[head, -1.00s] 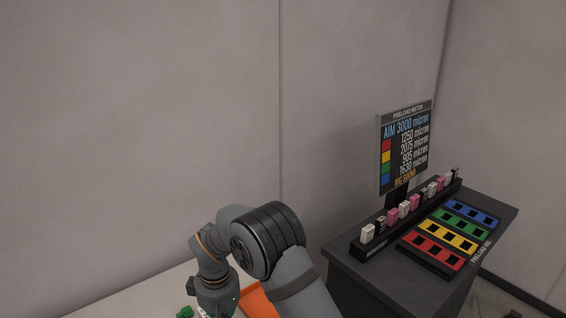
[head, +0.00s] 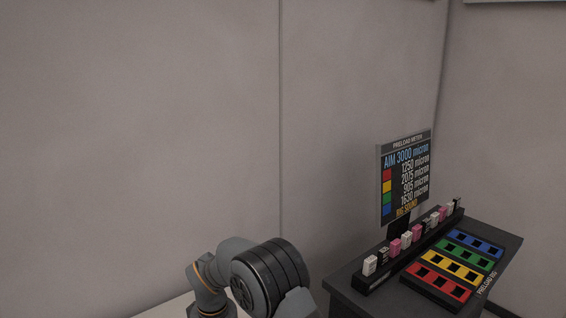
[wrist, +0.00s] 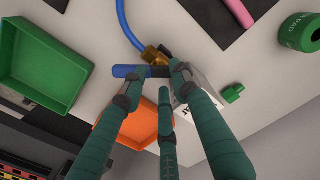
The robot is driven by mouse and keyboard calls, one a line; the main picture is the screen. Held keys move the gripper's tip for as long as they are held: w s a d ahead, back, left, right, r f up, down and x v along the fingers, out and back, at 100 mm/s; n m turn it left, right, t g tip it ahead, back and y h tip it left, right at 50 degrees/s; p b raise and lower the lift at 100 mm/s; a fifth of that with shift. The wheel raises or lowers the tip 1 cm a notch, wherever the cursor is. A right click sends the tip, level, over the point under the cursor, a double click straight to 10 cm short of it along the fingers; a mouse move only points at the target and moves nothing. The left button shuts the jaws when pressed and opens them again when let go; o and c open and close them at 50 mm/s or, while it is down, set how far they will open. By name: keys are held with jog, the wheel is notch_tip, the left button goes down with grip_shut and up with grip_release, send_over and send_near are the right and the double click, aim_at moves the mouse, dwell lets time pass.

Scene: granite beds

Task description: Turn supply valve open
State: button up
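The supply valve seems to be the brass fitting (wrist: 153,54) at upper middle of the wrist view, with a blue hose running up from it. A blue lever handle (wrist: 128,71) lies crosswise beside it, its right part dark. My gripper (wrist: 156,82) has three green fingers, spread apart, with their tips around the lever and the fitting. I see nothing clamped between them; whether a tip touches the lever I cannot tell. In the head view only my arm shows; the valve and gripper are out of that view.
A green tray (wrist: 78,54) is left and an orange tray (wrist: 150,121) lies behind the fingers. In the head view, a preload meter board (head: 405,180) stands at a dark bench (head: 345,281).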

jog(key=shift+r, duration=0.1)
notch_tip(320, 180, up, 6)
jog(key=p, duration=0.5)
notch_tip(320, 180, up, 12)
dwell(0.6)
jog(key=shift+f, duration=0.2)
notch_tip(320, 180, down, 16)
jog(key=b, duration=0.3)
jog(key=shift+b, duration=0.3)
